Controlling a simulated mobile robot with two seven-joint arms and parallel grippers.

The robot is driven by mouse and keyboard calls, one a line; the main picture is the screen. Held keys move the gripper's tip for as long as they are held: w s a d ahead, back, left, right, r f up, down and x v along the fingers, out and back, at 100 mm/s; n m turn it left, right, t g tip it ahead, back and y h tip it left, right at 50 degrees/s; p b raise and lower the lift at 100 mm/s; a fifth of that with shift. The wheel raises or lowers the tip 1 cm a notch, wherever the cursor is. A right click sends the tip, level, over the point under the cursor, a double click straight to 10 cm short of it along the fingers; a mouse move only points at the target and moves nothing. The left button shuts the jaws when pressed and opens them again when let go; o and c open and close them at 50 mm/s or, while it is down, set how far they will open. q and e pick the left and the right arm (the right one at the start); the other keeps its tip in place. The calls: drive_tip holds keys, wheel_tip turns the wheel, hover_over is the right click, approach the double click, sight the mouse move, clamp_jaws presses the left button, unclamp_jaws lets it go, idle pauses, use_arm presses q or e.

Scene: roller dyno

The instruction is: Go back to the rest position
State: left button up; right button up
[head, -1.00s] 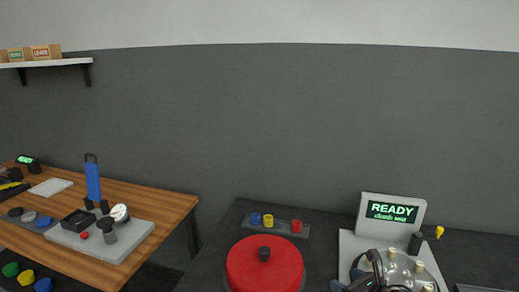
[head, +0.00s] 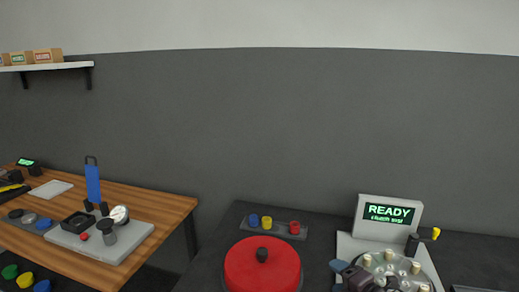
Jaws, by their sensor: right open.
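My right gripper (head: 366,279) is low in the head view, at the bottom edge, over the left front part of the round metal machine (head: 395,264) with several brass-coloured posts. Its jaws are open and I see nothing held in them; part of the gripper is cut off by the frame. The machine sits on a light base below a screen (head: 389,213) that reads READY in green. A red round lid (head: 262,266) with a black knob is left of the gripper, apart from it. My left gripper is not in view.
A dark strip (head: 283,234) holds a blue, a yellow and a red piece behind the red lid. A shelf (head: 50,67) with boxes hangs upper left.

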drive_tip(key=s+f+m+h, duration=0.1)
drive_tip(key=s+m, duration=0.2)
drive_tip(key=m, duration=0.2)
drive_tip(key=s+f+m+h+b, duration=0.1)
drive_tip(key=s+f+m, duration=0.1)
drive_tip(key=m, duration=0.4)
drive_tip(key=s+d+f+m+t, duration=0.1)
drive_tip(key=s+f+m, duration=0.1)
drive_tip(key=s+m, duration=0.2)
drive_tip(key=shift+s+d+f+m+h, duration=0.1)
drive_tip(key=shift+s+f+m+h, duration=0.25)
drive_tip(key=shift+m, duration=0.35)
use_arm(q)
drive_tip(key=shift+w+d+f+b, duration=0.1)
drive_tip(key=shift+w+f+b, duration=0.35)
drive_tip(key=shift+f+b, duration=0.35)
use_arm(e)
drive_tip(key=s+d+f+m+g+h, duration=0.1)
drive_tip(key=s+d+f+m+h, duration=0.1)
drive_tip(key=s+f, duration=0.3)
drive_tip(key=s+d+f+m+g+h, duration=0.1)
drive_tip(key=s+d+f+m, duration=0.3)
drive_tip(key=s, duration=0.9)
wheel_tip(320, 180, down, 2)
drive_tip(key=shift+f+m+g+h, duration=0.3)
drive_tip(key=shift+m+h, duration=0.1)
drive_tip(key=shift+h, duration=0.25)
